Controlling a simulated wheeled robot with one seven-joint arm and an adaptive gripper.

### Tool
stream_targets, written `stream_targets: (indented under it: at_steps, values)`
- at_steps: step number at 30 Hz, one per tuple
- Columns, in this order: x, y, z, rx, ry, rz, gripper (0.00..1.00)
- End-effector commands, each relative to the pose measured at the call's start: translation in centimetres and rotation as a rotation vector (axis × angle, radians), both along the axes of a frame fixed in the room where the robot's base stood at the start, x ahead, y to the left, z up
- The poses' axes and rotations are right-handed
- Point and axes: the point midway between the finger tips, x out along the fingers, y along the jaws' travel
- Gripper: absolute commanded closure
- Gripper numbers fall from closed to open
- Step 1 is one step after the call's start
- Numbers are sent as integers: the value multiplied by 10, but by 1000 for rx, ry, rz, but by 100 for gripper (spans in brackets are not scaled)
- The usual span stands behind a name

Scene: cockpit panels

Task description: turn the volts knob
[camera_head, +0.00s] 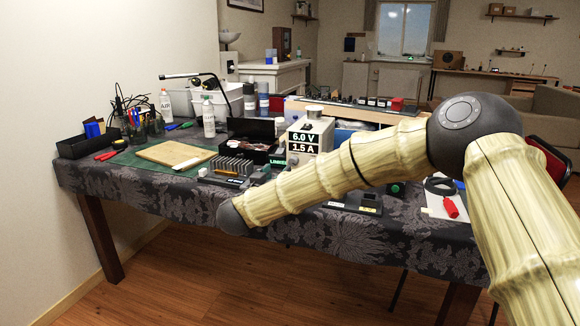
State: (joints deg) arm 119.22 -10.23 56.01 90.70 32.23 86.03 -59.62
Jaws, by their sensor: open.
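A power supply (309,139) with a pale case stands on the cloth-covered workbench (180,205). Its dark display reads 6.0 V and 1.5 A. No volts knob can be made out; my forearm crosses in front of the lower part of the supply and hides it. My arm reaches in from the right, bends at a dark joint, and slants down left to a dark rounded joint at the bench's front edge. My gripper is not visible beyond that joint.
A finned black device (233,168) sits left of the supply. A wooden board (176,154) lies on a green mat (126,159). Bottles, a black box (85,144) and tools crowd the bench's back and left. Open floor lies in front.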

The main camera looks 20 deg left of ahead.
Motion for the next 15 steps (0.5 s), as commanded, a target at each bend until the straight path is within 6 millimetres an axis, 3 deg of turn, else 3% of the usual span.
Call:
stream_targets:
  at_steps: [15]
  values:
    - [79,-10,-2,2,1,-4,52]
